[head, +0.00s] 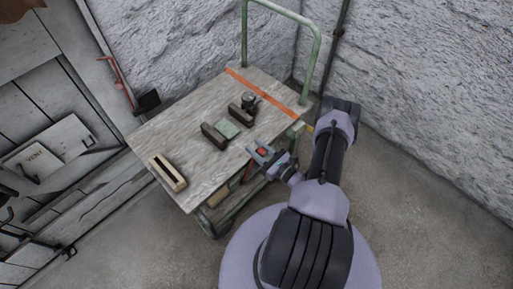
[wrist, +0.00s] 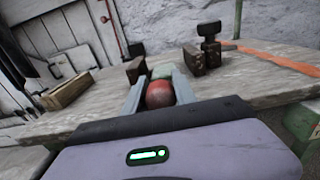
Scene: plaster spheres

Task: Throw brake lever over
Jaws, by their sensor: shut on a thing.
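The brake lever's round red knob (wrist: 160,94) sits between the two grey fingers of my gripper (wrist: 156,78) in the wrist view. In the head view my gripper (head: 259,150) is at the near right edge of the cart's top, with a bit of red (head: 262,152) between its fingers. My gripper is shut on the knob. A reddish bar (head: 248,172) shows just below the cart's edge, likely the lever's shaft. The rest of the lever is hidden by my gripper and the cart.
The cart's grey wooden top (head: 165,135) has an orange stripe (head: 262,93) and a green push handle (head: 313,65). On it are dark blocks (head: 213,137), a green pad (head: 228,128) and a slotted wooden box (head: 167,172). Rough walls stand behind; floor is clear at right.

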